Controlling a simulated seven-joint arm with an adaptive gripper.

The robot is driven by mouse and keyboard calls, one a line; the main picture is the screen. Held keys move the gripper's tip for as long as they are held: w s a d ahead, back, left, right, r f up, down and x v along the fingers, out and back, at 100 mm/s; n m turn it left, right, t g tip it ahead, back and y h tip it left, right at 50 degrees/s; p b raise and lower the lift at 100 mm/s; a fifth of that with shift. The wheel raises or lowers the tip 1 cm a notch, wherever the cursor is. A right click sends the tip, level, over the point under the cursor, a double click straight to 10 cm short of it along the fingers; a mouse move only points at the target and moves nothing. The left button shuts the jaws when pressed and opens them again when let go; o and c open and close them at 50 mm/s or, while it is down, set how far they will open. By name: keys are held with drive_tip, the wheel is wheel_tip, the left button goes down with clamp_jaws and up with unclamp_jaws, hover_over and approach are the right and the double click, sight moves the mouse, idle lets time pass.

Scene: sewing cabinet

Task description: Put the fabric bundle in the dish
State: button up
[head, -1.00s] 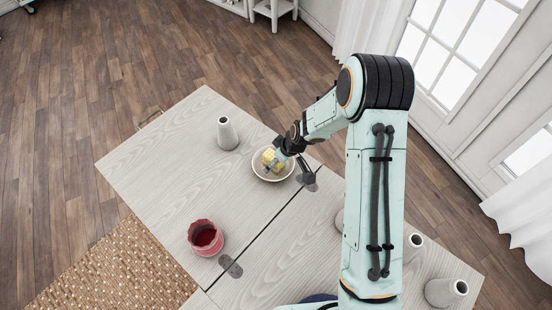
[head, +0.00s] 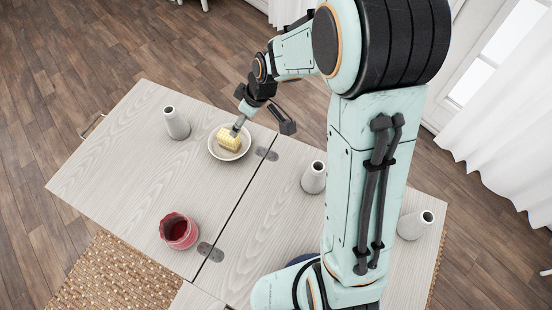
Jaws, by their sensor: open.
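The fabric bundle (head: 229,141) is a small yellow roll. It lies in the round white dish (head: 216,153) on the cabinet top. My gripper (head: 236,128) is open just above the bundle, with its tip close to the bundle's upper right side. I cannot tell whether a finger still touches the bundle. The far part of the dish is partly hidden by my gripper.
A red-pink pot (head: 179,231) stands toward the front. A seam and hinges split the top. The left panel's middle (head: 130,165) is clear.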

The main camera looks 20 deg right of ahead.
drive_tip(key=s+d+r+m+g+h, duration=0.1)
drive_tip(key=s+r+m, duration=0.2)
drive_tip(key=s, duration=0.9)
drive_tip(key=s+r+m+g+h, duration=0.1)
drive_tip(key=s+r+m, duration=0.3)
drive_tip(key=s, duration=0.8)
wheel_tip(320, 180, up, 3)
drive_tip(key=shift+s+d+f+m+g, duration=0.15)
drive_tip(key=shift+s+d+m+g, duration=0.2)
drive_tip(key=shift+g, duration=0.25)
